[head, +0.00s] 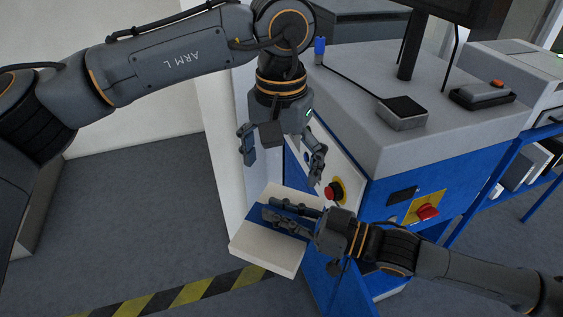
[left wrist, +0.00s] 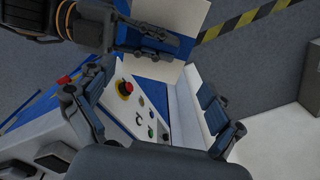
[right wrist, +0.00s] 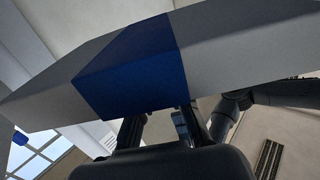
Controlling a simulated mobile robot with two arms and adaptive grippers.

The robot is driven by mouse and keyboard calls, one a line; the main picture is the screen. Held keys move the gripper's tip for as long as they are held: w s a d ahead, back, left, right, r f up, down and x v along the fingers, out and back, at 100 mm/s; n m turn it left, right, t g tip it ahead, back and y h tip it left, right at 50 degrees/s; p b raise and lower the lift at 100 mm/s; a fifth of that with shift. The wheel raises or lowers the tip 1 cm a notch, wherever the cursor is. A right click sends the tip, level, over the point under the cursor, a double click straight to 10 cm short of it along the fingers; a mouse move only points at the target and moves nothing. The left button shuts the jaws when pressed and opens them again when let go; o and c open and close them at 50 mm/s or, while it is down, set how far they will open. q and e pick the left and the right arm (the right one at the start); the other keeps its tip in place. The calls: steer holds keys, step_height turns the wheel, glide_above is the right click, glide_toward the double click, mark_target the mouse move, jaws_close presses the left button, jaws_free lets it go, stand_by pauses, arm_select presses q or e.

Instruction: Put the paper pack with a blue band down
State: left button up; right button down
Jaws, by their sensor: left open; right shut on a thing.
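The paper pack with a blue band (head: 270,256) is white and block-shaped, and sits in front of the blue and white machine in the head view. My right gripper (head: 285,218) is shut on it across the blue band. The pack fills the upper part of the right wrist view, with its blue band (right wrist: 135,75) in the middle. In the left wrist view the pack (left wrist: 185,15) shows at the top with the right gripper over it. My left gripper (head: 281,158) is open and empty above the pack, its fingers apart and pointing down.
A white wall (head: 215,110) stands behind. A yellow-black stripe (head: 190,293) crosses the open grey floor at left.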

mark_target(281, 211)
arm_select(q)
step_height(281, 211, down, 12)
steer(key=shift+r, duration=0.1)
stand_by(0.4)
steer(key=c, duration=1.3)
steer(key=shift+c, duration=1.3)
arm_select(e)
steer(key=c, duration=1.7)
jaws_free()
steer(key=o, duration=0.5)
